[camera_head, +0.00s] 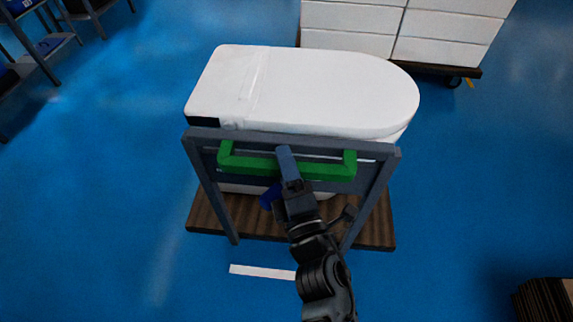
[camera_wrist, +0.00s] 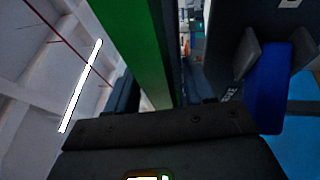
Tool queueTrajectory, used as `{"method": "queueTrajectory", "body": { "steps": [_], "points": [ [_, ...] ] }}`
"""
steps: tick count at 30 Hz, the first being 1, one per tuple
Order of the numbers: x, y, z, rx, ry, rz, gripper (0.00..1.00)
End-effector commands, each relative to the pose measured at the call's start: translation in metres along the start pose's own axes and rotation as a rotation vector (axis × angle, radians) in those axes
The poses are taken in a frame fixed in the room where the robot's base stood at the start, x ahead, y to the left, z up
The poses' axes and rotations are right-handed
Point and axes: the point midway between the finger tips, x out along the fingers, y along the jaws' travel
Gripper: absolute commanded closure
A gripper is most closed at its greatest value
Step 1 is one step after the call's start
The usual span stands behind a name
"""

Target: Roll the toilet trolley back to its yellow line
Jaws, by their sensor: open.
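The toilet trolley stands on the blue floor in the head view, with a grey frame (camera_head: 372,205) and a brown wooden base (camera_head: 378,228). It carries a white toilet (camera_head: 320,88) with its lid closed. A green handle (camera_head: 335,170) runs across the frame's near side. My gripper (camera_head: 277,180) is open at the handle, with one blue finger over the bar and the other below it.
A short white floor mark (camera_head: 262,272) lies in front of the trolley. A cart with white boxes (camera_head: 400,30) stands behind it. Grey shelving (camera_head: 35,50) is at upper left, and a dark stack (camera_head: 543,300) at lower right. Floor to both sides is clear.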

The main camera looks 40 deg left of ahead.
Motion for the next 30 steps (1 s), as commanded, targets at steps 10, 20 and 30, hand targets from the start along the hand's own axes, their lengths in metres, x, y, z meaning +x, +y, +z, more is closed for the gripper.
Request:
{"method": "queueTrajectory", "body": {
  "steps": [10, 20, 30],
  "points": [
    [-0.0004, -0.0001, 0.0002, 0.0, 0.0, 0.0, 0.75],
    [-0.0006, -0.0001, 0.0003, 0.0, -0.001, 0.0, 1.0],
    [-0.0008, -0.0004, 0.0004, 0.0, -0.001, -0.001, 1.0]
  ]
}}
